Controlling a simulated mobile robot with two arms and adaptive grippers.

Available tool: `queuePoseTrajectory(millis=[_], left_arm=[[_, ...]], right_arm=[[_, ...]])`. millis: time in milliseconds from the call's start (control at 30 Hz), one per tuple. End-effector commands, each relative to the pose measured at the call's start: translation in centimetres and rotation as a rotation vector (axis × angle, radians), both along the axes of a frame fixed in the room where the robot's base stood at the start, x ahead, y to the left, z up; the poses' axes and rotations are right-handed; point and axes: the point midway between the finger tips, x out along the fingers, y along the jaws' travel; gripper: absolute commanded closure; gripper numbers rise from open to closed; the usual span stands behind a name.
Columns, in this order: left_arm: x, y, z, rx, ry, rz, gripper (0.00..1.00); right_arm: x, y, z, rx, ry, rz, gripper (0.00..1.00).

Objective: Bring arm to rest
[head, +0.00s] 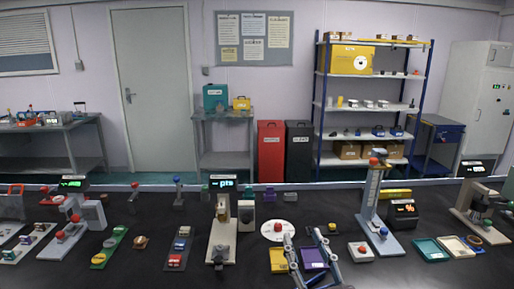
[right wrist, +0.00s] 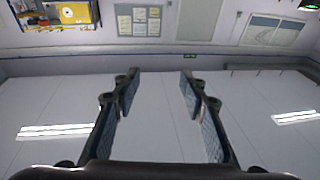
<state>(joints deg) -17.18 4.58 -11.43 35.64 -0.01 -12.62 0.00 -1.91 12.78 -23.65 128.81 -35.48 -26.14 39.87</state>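My right gripper (head: 305,240) comes in at the bottom middle of the head view, over the front of the dark bench. Its two fingers point up and stand apart. In the right wrist view the gripper (right wrist: 160,85) is open, with nothing between its fingers. Behind the fingers that view shows only room surfaces, upside down or steeply tilted. My left gripper does not show in either view.
The dark bench (head: 150,262) is crowded. A purple tray (head: 313,258) and a yellow tray (head: 278,260) lie close by the right gripper. A round white dish (head: 268,231), a tall stand (head: 370,205) and a beige-based instrument (head: 221,240) are near.

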Motion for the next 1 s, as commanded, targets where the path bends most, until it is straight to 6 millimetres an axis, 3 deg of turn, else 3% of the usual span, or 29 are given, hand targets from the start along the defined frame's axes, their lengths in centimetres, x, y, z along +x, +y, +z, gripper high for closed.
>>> queuePoseTrajectory(millis=[33,167,300,400,600,767,1000], left_arm=[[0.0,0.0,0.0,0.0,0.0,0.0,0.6],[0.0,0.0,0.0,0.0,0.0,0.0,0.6],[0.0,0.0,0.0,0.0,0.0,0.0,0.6],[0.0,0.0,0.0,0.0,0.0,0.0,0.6],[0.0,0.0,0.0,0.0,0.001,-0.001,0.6],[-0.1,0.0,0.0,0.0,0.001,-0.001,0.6],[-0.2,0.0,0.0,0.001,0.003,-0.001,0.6]], right_arm=[[-0.3,-2.1,-3.5,-0.001,0.117,-0.062,0.61],[-2.8,-6.3,-12.2,-0.039,0.421,-0.179,0.61],[-8.4,-9.1,-20.8,-0.103,0.75,-0.227,0.61],[-13.2,-10.1,-25.4,-0.152,0.957,-0.218,0.61],[-22.1,-10.6,-30.7,-0.232,1.269,-0.144,0.61],[-28.8,-10.4,-32.8,-0.284,1.471,-0.053,0.61],[-26.9,-10.1,-39.7,-0.288,1.485,-0.055,0.61]])
